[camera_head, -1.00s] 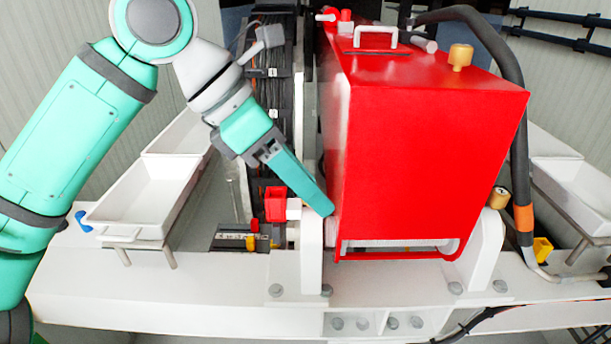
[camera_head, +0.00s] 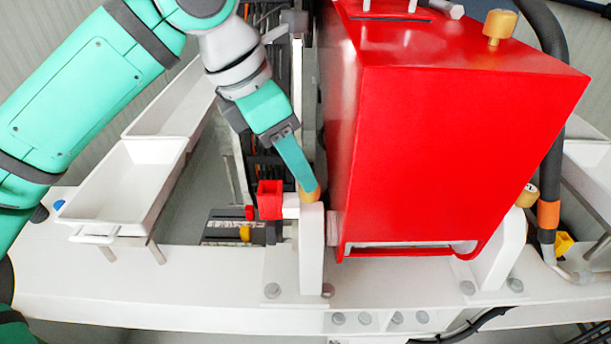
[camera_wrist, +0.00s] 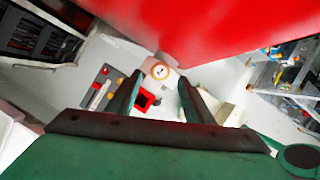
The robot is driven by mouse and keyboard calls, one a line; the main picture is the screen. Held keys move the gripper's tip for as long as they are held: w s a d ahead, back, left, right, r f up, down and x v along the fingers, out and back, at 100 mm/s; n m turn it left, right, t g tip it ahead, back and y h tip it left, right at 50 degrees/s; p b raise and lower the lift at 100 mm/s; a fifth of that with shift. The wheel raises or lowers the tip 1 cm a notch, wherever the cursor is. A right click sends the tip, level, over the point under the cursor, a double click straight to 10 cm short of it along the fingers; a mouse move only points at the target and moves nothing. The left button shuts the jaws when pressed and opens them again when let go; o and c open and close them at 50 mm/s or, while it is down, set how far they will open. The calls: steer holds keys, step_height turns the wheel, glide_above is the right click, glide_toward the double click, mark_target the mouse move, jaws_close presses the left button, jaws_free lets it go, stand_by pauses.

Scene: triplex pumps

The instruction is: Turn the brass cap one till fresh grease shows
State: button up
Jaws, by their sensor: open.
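A small round brass cap (camera_head: 309,195) sits on top of the white left bracket beside the red housing (camera_head: 440,150). In the wrist view the brass cap (camera_wrist: 160,71) shows a pale face with a dark mark like a 1. My gripper (camera_head: 306,184) points down at this cap, and its finger hides part of it in the head view. In the wrist view my open gripper (camera_wrist: 160,79) has one finger on each side of the line to the cap. Contact with the cap cannot be told. No grease can be made out.
Another brass cap (camera_head: 527,196) is at the right bracket, and a brass knob (camera_head: 497,25) stands on the housing top. A red block (camera_head: 270,200) is just left of the bracket. White trays (camera_head: 125,185) stand at the left. The housing wall is close on my gripper's right.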

steer(key=shift+x, duration=2.3)
steer(key=c, duration=1)
